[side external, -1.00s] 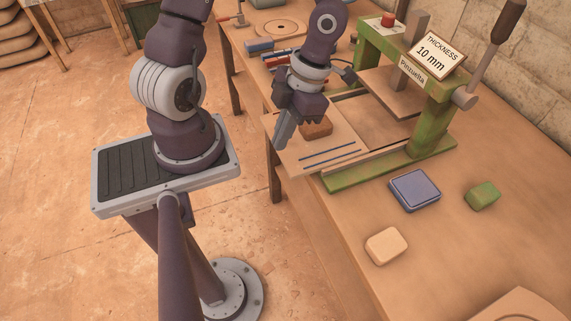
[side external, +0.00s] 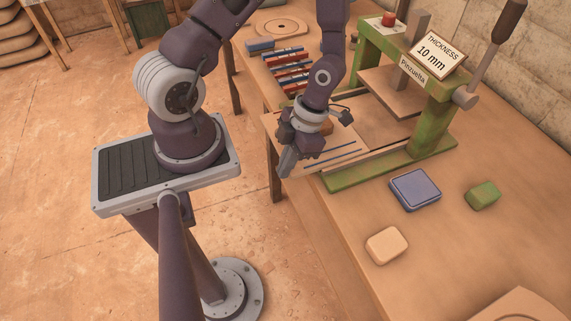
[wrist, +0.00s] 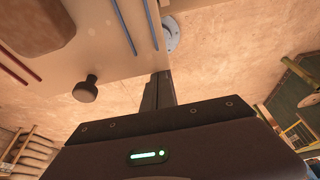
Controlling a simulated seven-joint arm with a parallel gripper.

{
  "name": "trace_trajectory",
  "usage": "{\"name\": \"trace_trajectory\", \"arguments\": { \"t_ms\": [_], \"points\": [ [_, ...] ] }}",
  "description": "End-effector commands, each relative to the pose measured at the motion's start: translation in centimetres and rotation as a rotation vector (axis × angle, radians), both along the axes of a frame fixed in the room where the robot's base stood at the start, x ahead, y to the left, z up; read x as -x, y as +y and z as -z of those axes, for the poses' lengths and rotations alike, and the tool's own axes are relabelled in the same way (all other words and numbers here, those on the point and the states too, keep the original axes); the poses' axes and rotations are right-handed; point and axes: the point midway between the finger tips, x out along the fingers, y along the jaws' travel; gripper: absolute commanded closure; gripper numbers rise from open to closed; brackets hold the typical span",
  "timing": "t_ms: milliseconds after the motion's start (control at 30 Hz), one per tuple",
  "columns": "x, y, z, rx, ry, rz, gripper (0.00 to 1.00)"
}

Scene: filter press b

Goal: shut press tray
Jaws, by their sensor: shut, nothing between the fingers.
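The press tray (side external: 347,142) is a flat tan board with coloured lines on it, pulled out of the green press (side external: 440,125) over the table's near edge. A brown block (wrist: 32,25) lies on it, mostly hidden behind my arm in the side view. In the wrist view, a dark round knob (wrist: 86,88) stands out at the tray's front edge. My gripper (side external: 287,168) is shut and empty, pointing down at the tray's outer end. In the wrist view its fingers (wrist: 158,90) are right of the knob, apart from it; whether they touch the tray edge I cannot tell.
A blue-grey pad (side external: 415,190), a green block (side external: 482,196) and a cream block (side external: 387,245) lie on the table right of the press. Red and blue bars (side external: 290,68) lie behind the tray. The press has a lever (side external: 500,40). Floor space before the tray is open.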

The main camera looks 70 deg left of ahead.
Motion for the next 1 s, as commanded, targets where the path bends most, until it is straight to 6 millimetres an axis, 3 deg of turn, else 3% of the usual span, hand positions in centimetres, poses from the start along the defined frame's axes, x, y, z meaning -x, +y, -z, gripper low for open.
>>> {"name": "trace_trajectory", "arguments": {
  "t_ms": [367,467,800,1000],
  "points": [
    [-0.6,0.0,0.0,-0.001,-0.001,-0.002,1.00],
    [-2.6,0.0,0.2,-0.003,-0.006,-0.001,1.00],
    [-12.1,0.0,0.1,0.000,-0.003,-0.001,1.00],
    [-14.7,0.0,0.0,0.000,0.000,-0.001,1.00]
  ]
}}
